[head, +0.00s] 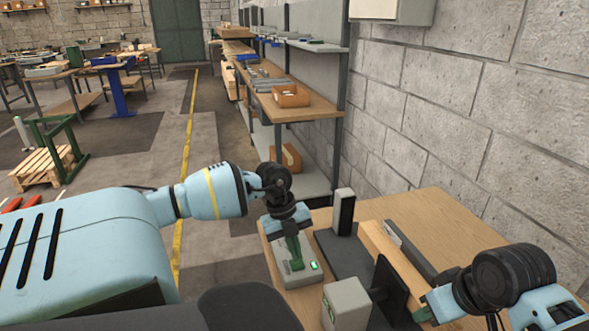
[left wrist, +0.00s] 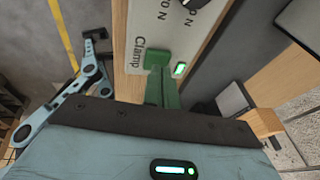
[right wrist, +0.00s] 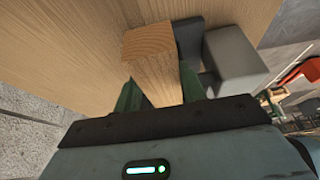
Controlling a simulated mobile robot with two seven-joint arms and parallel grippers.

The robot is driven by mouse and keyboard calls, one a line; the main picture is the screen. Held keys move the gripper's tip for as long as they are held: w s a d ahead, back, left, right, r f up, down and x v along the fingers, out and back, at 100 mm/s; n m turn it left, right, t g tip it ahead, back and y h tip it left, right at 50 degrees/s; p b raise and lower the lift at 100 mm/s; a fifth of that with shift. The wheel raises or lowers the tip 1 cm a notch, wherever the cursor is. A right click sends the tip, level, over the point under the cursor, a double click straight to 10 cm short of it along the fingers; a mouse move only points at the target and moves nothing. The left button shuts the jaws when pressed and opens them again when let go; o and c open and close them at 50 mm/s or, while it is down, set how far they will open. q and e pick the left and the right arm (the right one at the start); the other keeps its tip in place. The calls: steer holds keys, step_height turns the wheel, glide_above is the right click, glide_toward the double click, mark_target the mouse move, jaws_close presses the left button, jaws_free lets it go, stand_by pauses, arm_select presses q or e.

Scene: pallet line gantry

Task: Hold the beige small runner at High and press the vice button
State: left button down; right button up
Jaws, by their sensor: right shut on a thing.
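The beige runner (head: 390,250) is a long pale wooden bar over the bench, beside dark vice parts (head: 391,286). My right gripper (head: 428,306) is shut on it near its near end; the right wrist view shows the bar (right wrist: 155,72) between the green fingers. I cannot tell whether the bar touches the vice, and no High mark can be read. My left gripper (head: 294,255) has its fingers together, pointing down at the grey button panel (head: 283,276). In the left wrist view its tips (left wrist: 158,62) are at the "Clamp" label (left wrist: 138,52), covering the button spot. A green lamp (left wrist: 180,69) glows beside them.
A grey block (head: 345,304) and an upright dark post (head: 344,212) stand near the vice on the wooden bench (head: 440,215). A block wall (head: 480,120) rises on the right. Shelves (head: 300,105) with boxes stand behind. A pallet (head: 45,165) lies on the floor at left.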

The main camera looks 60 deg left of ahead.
arm_select(q)
steer(key=shift+r, duration=2.8)
arm_select(e)
steer(key=shift+s+a+f, duration=0.15)
steer(key=shift+s+a, duration=0.05)
steer(key=shift+s, duration=0.25)
arm_select(q)
steer(key=shift+s, duration=0.1)
arm_select(e)
steer(key=o, duration=0.9)
steer(key=shift+c, duration=0.2)
arm_select(q)
steer(key=shift+s, duration=0.15)
arm_select(e)
steer(key=o, duration=0.4)
steer(key=shift+s, duration=0.1)
steer(key=shift+c, duration=0.2)
steer(key=shift+w+d, duration=0.15)
steer(key=shift+w, duration=0.05)
